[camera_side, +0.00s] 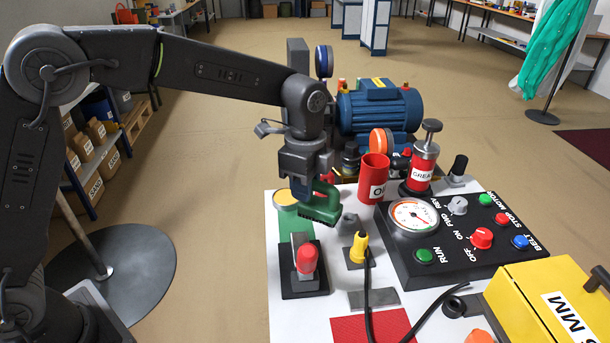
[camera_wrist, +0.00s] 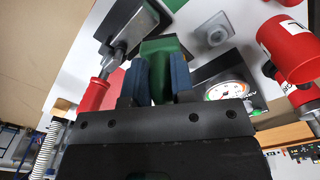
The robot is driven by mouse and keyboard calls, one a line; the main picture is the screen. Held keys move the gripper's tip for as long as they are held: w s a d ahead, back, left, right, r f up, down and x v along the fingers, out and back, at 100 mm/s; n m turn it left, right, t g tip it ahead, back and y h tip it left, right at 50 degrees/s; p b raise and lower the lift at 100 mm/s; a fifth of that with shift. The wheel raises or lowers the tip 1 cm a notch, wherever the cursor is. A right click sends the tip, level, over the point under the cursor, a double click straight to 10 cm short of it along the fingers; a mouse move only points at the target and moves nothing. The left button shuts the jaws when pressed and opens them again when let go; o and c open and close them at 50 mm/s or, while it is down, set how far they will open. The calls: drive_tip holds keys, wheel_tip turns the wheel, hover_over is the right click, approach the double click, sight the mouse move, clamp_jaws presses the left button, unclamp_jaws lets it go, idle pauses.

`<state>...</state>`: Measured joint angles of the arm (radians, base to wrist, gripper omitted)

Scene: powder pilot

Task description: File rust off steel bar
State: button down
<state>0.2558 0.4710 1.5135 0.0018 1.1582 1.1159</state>
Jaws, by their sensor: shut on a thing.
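My gripper (camera_side: 312,186) is shut on a green tool (camera_side: 320,209) with a dark, ridged underside, held above the white table near its left end. In the wrist view the green tool (camera_wrist: 160,50) sits between the two blue fingers of my gripper (camera_wrist: 158,78). Just in front of it stands a dark base with a metal lever and red grip (camera_side: 306,262); this red grip also shows in the wrist view (camera_wrist: 94,95). A flat grey metal piece (camera_side: 373,299) lies toward the table's front; I cannot tell whether it is the steel bar. No rust is discernible.
A yellow-handled tool with a black cable (camera_side: 359,247) stands right of the red grip. A red cup (camera_side: 373,178), a grease can (camera_side: 423,165) and a blue motor (camera_side: 378,108) are behind. The black control panel (camera_side: 458,238) and yellow box (camera_side: 540,300) fill the right.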

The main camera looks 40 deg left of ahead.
sight(305, 206)
wheel_tip(305, 206, down, 5)
drive_tip(key=shift+f, duration=0.1)
drive_tip(key=shift+s+a+f, duration=0.15)
drive_tip(key=shift+s+a, duration=1.2)
drive_tip(key=shift+w+d, duration=1.4)
drive_tip(key=shift+r, duration=4.15)
drive_tip(key=shift+s+a, duration=0.1)
